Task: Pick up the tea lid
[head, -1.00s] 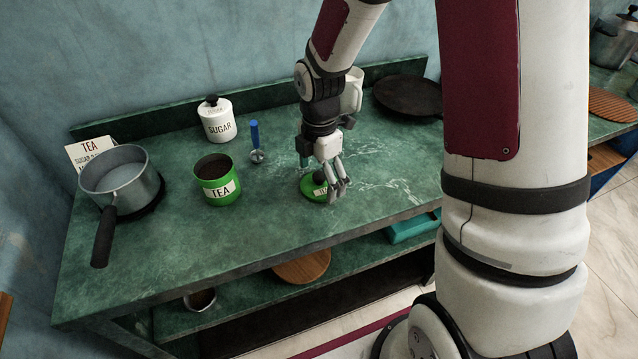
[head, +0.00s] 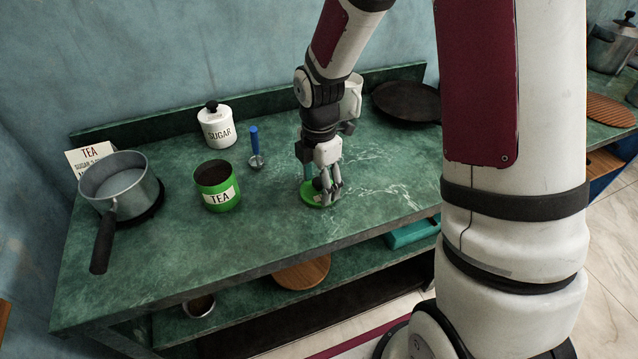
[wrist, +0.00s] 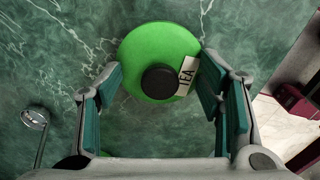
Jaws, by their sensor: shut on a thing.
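The tea lid (head: 309,193) is a round green disc with a black knob and a pale TEA label. It lies on the green marble counter and also shows in the wrist view (wrist: 145,48). My gripper (head: 328,201) is down at the lid, fingers pointing at the counter. In the wrist view my gripper (wrist: 161,68) has its teal-padded fingers on either side of the lid, shut on it. The lid looks flat on the counter; no clear gap shows beneath it. The open green TEA canister (head: 216,188) stands to the left with dark contents.
A white mug (head: 352,97) and a dark pan (head: 408,101) are behind my gripper. The front counter is clear.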

